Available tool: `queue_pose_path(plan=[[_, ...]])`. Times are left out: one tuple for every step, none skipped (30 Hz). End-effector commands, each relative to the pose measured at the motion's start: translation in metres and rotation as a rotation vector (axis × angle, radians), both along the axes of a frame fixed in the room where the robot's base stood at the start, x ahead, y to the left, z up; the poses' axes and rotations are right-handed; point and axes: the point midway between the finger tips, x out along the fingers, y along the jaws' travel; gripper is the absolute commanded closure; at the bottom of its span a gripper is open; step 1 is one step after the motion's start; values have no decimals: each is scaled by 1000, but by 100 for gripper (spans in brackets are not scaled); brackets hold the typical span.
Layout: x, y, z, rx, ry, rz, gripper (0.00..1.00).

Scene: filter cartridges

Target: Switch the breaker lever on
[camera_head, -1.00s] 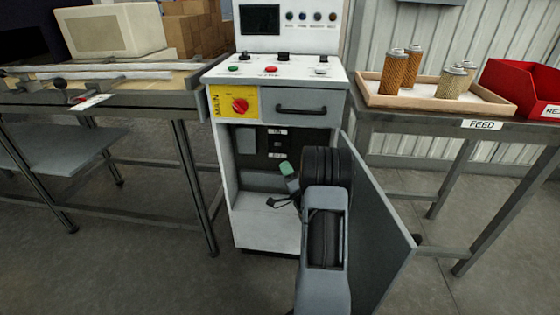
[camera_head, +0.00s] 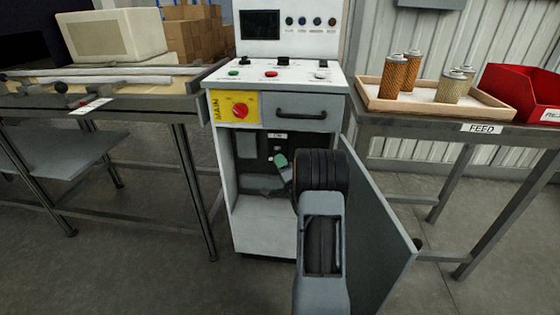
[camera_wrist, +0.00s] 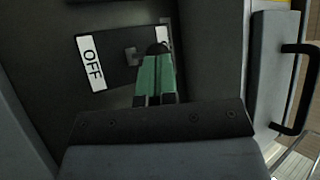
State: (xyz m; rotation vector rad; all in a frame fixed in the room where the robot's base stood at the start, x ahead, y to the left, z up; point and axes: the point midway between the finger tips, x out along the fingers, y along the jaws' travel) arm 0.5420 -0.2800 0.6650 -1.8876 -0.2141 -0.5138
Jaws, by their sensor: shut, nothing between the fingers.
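The breaker (camera_wrist: 112,70) is a dark plate inside the open cabinet. A white label reading OFF (camera_wrist: 91,63) is at its left end in the wrist view, and a second white label (camera_wrist: 167,32) at the other end is partly hidden. The small grey lever (camera_wrist: 130,57) stands between them. My gripper (camera_wrist: 158,48) is shut and empty, its green fingers with dark tips just right of the lever. I cannot tell whether they touch it. In the head view my gripper (camera_head: 280,160) is in front of the breaker, below the small upper label (camera_head: 278,136), and the lever is hidden.
The cabinet (camera_head: 225,150) has its grey door (camera_head: 380,240) swung open to the right of my arm. A drawer with a black handle (camera_head: 301,114) and a red MAIN switch (camera_head: 240,110) are above the opening. The feed table (camera_head: 445,125) stands right, another table (camera_head: 150,102) left.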

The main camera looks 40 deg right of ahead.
Motion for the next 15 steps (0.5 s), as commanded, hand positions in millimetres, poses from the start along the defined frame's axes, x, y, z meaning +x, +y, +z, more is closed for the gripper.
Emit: queue_pose_path(plan=[[0,0,16,26,27,0,100],[0,0,19,43,46,0,100],[0,0,22,68,70,0,100],[0,0,23,85,89,0,100],[1,0,25,101,106,0,100],[1,-1,26,121,126,0,100],[1,-1,27,134,140,0,100],[2,-1,28,147,151,0,100],[2,-2,29,160,166,0,100],[2,-2,29,167,174,0,100],[3,-2,30,174,181,0,100],[3,-3,32,180,186,0,100],[4,-3,31,180,186,0,100],[4,-4,31,180,186,0,100],[4,-4,32,180,186,0,100]])
